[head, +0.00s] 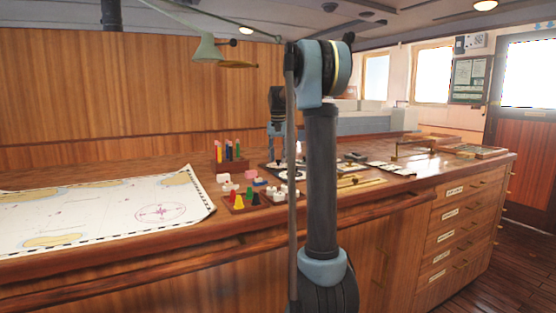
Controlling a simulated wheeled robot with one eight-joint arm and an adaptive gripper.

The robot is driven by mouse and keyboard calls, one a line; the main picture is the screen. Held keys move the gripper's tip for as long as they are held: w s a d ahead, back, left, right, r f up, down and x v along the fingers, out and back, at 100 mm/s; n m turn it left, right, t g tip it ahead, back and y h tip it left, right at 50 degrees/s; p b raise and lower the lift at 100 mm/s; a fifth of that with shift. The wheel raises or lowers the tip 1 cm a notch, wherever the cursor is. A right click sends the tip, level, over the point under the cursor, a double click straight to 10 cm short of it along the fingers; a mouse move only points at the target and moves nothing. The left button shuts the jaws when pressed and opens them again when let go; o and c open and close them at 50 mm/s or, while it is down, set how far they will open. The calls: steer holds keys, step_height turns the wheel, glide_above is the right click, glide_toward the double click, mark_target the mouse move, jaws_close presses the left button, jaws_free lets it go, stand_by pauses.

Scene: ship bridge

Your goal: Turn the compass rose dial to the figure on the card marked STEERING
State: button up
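A dark flat piece with a pale round face (291,174), possibly the compass rose dial, lies on the wooden counter (120,172) at mid-picture. My arm hides part of it, and its figures are too small to read. My gripper (279,157) points down behind my arm, close above the left part of this piece. I cannot tell whether it touches it or how its fingers stand. Several white cards (391,169) lie on the counter right of my arm. Their writing is unreadable, so I cannot tell which is marked STEERING.
A chart (95,215) with a printed pink rose covers the left counter. A rack of coloured sticks (231,163), a tray of coloured pieces (243,202) and brass instruments (360,183) stand near the gripper. A lamp (207,48) hangs above. Labelled drawers (452,238) front the right end.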

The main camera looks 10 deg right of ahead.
stand_by(0.3)
step_height(320, 180, up, 12)
stand_by(0.6)
step_height(320, 180, up, 5)
steer(key=n, duration=1)
step_height(320, 180, down, 17)
steer(key=shift+f, duration=0.1)
stand_by(0.4)
jaws_close()
